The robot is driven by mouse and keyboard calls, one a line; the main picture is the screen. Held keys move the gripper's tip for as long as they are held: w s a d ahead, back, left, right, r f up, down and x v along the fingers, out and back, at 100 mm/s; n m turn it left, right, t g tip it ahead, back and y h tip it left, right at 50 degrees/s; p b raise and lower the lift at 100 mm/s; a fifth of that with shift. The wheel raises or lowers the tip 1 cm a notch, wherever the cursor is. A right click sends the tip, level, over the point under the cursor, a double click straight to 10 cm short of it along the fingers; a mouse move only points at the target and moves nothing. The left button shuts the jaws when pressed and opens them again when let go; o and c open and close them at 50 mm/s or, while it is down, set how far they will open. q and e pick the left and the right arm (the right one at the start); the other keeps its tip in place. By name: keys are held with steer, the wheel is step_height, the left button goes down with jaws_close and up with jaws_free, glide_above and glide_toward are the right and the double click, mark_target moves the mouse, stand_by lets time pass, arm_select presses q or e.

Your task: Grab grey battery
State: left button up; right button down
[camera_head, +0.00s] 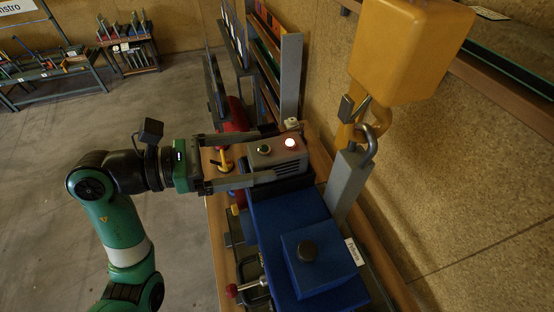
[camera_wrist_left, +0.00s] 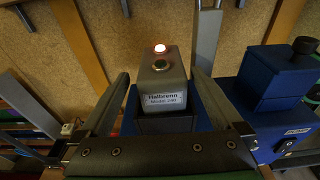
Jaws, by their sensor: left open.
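The grey battery (camera_head: 278,155) is a grey box with a glowing lamp and a dark round button on top and slots in its side. In the left wrist view the grey battery (camera_wrist_left: 163,85) carries a "Halbrenn" label and stands in front of dark and blue parts. My left gripper (camera_head: 258,158) is open, with one finger on each side of the battery. In the left wrist view my left gripper (camera_wrist_left: 163,98) shows a gap between each finger and the box. Contact is not clear. My right gripper is not in view.
A blue machine (camera_head: 312,262) with a black knob stands beside the battery on a wooden bench. A yellow hoist block (camera_head: 408,50) with a hook hangs at the upper right. Shelves (camera_head: 128,45) stand far left; the floor between is clear.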

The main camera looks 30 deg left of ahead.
mark_target(277, 147)
arm_select(q)
steer(key=x, duration=0.4)
steer(key=shift+w+d+r+p, duration=0.15)
steer(key=shift+d+r+p, duration=0.1)
steer(key=shift+d+p, duration=0.15)
steer(key=shift+r, duration=0.1)
jaws_close()
